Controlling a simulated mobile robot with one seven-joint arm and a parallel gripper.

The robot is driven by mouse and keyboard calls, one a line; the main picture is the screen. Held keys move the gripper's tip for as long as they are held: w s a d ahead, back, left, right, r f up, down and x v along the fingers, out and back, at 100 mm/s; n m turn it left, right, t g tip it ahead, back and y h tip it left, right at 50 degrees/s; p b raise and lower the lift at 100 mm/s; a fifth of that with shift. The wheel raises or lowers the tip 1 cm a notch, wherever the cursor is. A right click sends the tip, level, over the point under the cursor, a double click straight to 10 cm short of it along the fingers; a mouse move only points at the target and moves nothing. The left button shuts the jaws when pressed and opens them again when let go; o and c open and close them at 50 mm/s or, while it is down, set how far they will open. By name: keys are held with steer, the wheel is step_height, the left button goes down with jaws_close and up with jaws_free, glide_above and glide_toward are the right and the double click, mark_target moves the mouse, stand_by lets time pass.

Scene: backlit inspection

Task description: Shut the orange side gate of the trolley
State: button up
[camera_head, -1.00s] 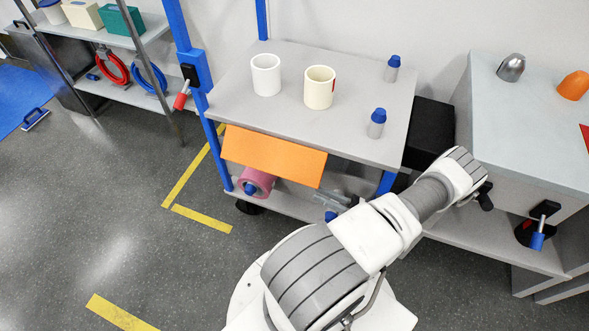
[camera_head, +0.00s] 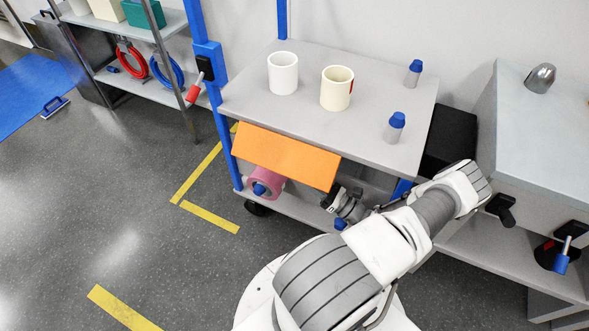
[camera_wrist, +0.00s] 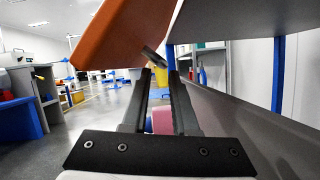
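The trolley has a grey top (camera_head: 365,127) and blue posts. Its orange side gate (camera_head: 286,157) hangs on the near side below the top, its lower edge tilted outward. In the wrist view the gate (camera_wrist: 123,38) fills the upper left, above and ahead of the fingers. A short grey rod (camera_wrist: 153,56) shows at its edge, just beyond the fingertips. My gripper (camera_head: 331,201) is low beside the gate's right end. In the wrist view its fingers (camera_wrist: 159,73) are apart with nothing held between them. I cannot tell whether they touch the gate.
A white mug (camera_head: 283,73), a cream mug (camera_head: 337,89) and two blue-capped bottles (camera_head: 396,126) stand on the trolley top. A pink roll (camera_head: 265,184) lies on the lower shelf. A grey bench (camera_head: 545,125) stands at right. Floor to the left is open.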

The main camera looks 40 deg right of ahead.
mark_target(295, 168)
steer(key=shift+x, duration=2.1)
steer(key=shift+c, duration=0.3)
jaws_close()
steer(key=shift+s, duration=0.1)
